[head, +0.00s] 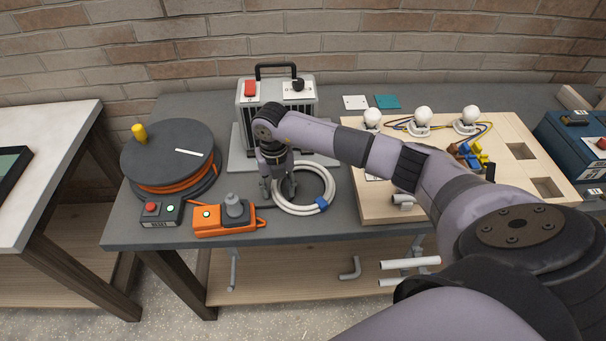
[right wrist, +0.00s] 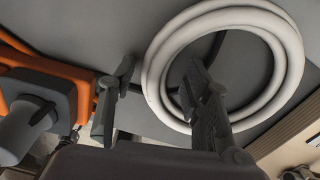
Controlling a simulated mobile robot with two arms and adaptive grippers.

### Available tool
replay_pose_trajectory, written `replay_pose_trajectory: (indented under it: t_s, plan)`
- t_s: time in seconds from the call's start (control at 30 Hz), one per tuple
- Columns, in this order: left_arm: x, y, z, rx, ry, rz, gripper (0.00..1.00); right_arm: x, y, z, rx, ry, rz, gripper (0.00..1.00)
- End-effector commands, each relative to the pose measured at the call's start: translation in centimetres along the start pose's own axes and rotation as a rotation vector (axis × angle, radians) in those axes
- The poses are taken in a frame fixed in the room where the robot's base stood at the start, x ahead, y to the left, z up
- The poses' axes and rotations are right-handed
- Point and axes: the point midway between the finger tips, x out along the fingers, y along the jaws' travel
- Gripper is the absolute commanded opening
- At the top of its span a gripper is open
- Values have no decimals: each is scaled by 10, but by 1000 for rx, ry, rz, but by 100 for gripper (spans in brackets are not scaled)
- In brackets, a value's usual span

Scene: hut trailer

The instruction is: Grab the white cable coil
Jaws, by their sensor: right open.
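The white cable coil (head: 329,186) lies flat on the grey workbench, with a blue band at its lower right. It fills the upper middle of the right wrist view (right wrist: 283,75). My right gripper (head: 278,191) is open at the coil's left side, pointing down. In the right wrist view the open fingers (right wrist: 160,88) straddle the coil's left stretch, one finger outside the ring and one over its inside. I cannot tell whether either finger touches the coil. My left gripper is not in view.
An orange device (head: 222,222) with a grey knob sits close left of the gripper. A cable reel (head: 170,150) and a small button box (head: 160,213) stand further left. A grey power unit (head: 277,102) is behind. A wooden board (head: 385,213) with bulbs is right of the coil.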

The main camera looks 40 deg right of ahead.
Motion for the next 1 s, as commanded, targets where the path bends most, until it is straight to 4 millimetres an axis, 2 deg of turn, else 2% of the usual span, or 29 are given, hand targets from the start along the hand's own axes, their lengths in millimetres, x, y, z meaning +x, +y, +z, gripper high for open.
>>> replay_pose_trajectory:
  t_s: [0.13,0.77,1.0]
  plan:
    - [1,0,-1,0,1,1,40,0,0,0,0,0,0,43]
    - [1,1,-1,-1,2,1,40,-1,0,0,1,-1,0,1]
    - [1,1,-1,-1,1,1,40,-1,0,0,1,-1,0,0]
